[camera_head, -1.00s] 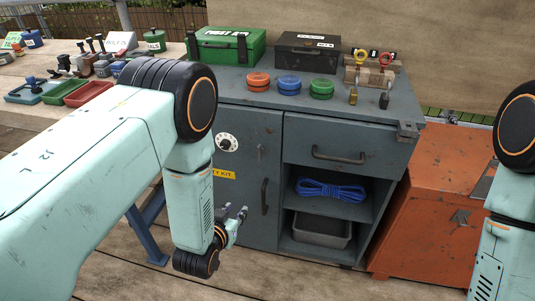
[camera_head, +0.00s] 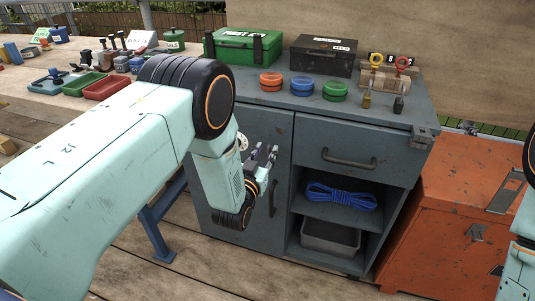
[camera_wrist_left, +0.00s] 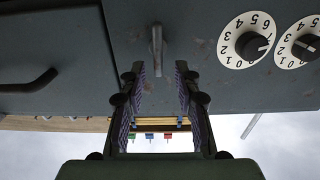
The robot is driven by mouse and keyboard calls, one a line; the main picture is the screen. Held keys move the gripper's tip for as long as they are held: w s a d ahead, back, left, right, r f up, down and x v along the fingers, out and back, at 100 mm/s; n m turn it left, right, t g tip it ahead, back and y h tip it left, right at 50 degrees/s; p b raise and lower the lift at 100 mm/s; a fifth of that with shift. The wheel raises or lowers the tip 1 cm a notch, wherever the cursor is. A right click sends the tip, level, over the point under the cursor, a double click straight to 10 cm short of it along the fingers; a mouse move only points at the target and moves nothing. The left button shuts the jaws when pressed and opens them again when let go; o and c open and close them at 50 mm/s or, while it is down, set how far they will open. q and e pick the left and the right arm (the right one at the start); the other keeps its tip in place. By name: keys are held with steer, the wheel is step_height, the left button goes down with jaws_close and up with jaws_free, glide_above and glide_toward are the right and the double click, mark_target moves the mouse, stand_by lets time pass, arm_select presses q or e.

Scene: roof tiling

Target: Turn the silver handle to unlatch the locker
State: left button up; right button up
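The locker is a grey-blue cabinet (camera_head: 300,122). In the left wrist view, which shows it upside down, its small silver handle (camera_wrist_left: 156,45) sticks out of the door (camera_wrist_left: 80,25). My left gripper (camera_head: 266,155) is in front of the door in the head view and hides the handle there. In the left wrist view my left gripper (camera_wrist_left: 157,75) is open and empty. The handle lines up with the gap between its fingertips; I cannot tell whether it is between them. My right gripper is out of view.
Two white number dials (camera_wrist_left: 247,40) sit beside the handle. A dark pull (camera_head: 272,197) is lower on the door, and a drawer (camera_head: 350,150) is to its right. Cases and coloured discs (camera_head: 303,86) stand on top. An orange cabinet (camera_head: 445,215) stands at right.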

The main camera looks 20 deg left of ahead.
arm_select(q)
steer(key=shift+w, duration=0.65)
jaws_close()
